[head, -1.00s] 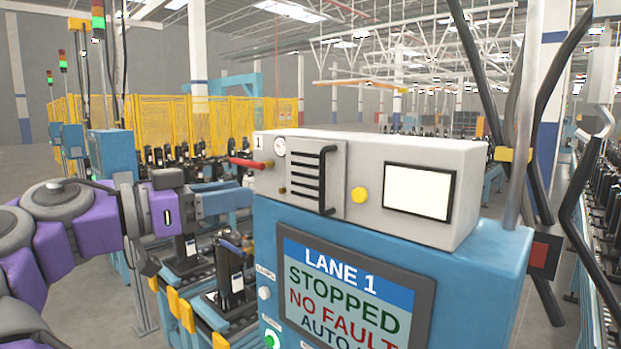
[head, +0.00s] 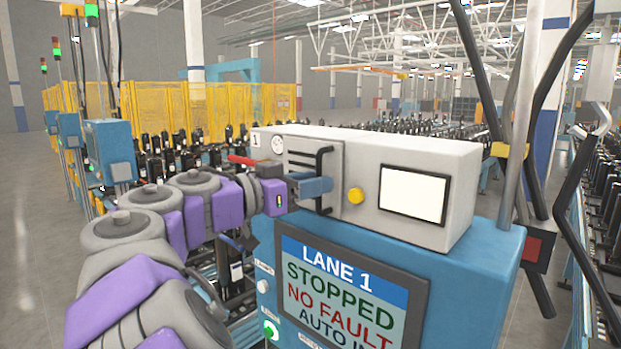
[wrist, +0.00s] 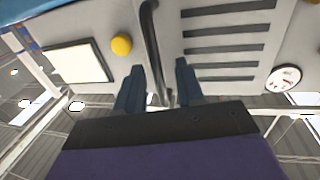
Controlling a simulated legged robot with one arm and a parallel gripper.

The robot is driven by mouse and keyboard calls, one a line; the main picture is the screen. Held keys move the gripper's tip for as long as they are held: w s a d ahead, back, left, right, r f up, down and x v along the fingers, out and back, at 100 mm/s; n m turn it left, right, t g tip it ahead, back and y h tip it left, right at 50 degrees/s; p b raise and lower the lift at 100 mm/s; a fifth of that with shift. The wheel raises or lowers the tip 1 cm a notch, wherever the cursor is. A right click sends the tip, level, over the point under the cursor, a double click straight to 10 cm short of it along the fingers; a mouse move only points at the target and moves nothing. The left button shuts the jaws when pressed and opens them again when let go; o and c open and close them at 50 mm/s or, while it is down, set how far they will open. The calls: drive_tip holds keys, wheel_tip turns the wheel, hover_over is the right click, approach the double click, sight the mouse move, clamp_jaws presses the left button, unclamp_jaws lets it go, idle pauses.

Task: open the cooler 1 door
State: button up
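Cooler 1 (head: 375,152) is a pale grey box marked "1" on a blue cabinet. Its door (head: 303,146) is a slatted panel at the left of its front, with a black upright bar handle (head: 320,165) along its right side. The door looks closed. My gripper (wrist: 159,64) is at the handle, its blue-grey fingers apart. In the wrist view, which is upside down, the handle (wrist: 152,40) runs between the fingers, with a gap visible. In the head view my fingers hide part of the handle and slats.
A yellow button (head: 356,196) and a white screen (head: 413,193) are right of the door. A red lever (head: 242,160) and a gauge (head: 277,145) are at its left. The cabinet's display (head: 345,290) reads "LANE 1 STOPPED". Black hoses (head: 540,110) rise at the right.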

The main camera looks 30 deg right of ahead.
drive_tip(key=shift+c, duration=0.2)
clamp_jaws()
idle(0.6)
